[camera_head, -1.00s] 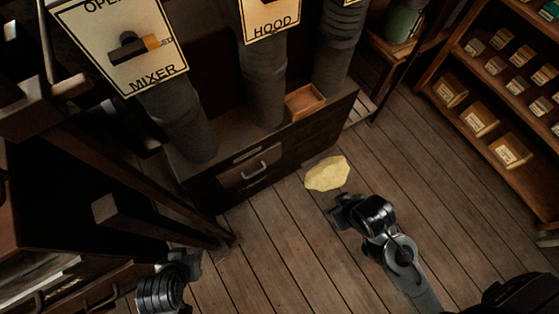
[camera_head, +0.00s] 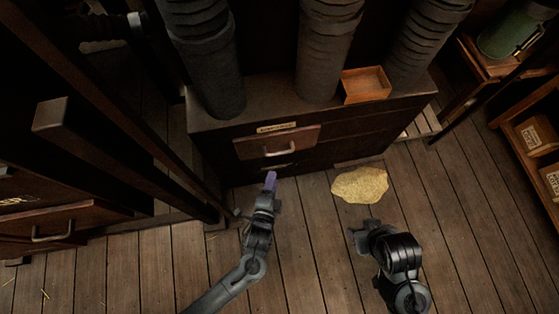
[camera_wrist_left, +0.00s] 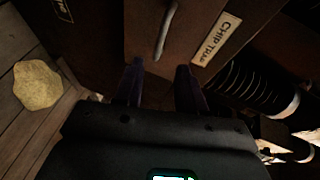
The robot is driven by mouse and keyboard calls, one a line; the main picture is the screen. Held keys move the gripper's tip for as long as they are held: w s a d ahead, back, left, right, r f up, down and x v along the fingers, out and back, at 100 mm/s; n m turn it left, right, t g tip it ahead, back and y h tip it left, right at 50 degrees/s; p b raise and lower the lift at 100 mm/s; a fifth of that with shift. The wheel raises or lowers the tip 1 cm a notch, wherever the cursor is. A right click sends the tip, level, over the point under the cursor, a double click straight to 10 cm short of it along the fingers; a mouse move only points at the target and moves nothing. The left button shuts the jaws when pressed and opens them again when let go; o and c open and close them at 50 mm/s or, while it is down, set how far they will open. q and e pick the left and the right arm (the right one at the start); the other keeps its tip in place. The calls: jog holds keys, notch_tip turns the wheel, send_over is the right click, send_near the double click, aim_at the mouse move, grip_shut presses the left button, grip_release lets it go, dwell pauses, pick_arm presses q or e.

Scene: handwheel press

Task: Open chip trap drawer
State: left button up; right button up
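The chip trap drawer (camera_head: 284,143) is a dark wooden front with a metal bar handle (camera_head: 281,152) and a label above it, set in a dark cabinet under large ribbed pipes. In the left wrist view the handle (camera_wrist_left: 166,30) and the label reading "CHIP TRAP" (camera_wrist_left: 217,39) show at the top. My left gripper (camera_head: 270,181) is in front of and below the handle, apart from it. In the left wrist view its two fingers (camera_wrist_left: 160,80) are spread with nothing between them. My right gripper (camera_head: 356,239) is over the floor to the right; its finger opening is unclear.
A pale yellow heap (camera_head: 360,185) lies on the floor right of the drawer. A small open wooden tray (camera_head: 366,84) sits on the cabinet top. Dark beams (camera_head: 130,150) stand on the left. The plank floor before the cabinet is mostly clear.

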pick_arm(q)
jog(key=b, duration=0.5)
send_near(277, 143)
jog(key=w+d+f, duration=0.2)
jog(key=w+f, duration=0.1)
jog(key=shift+w+d+f+m+b, duration=0.15)
jog(key=shift+w+m+b, duration=0.1)
jog(key=shift+w, duration=0.2)
jog(key=shift+w+d+r+m+b, duration=0.15)
jog(key=shift+w+b, duration=0.1)
jog(key=shift+w, duration=0.2)
jog(key=shift+f, duration=0.1)
grip_shut()
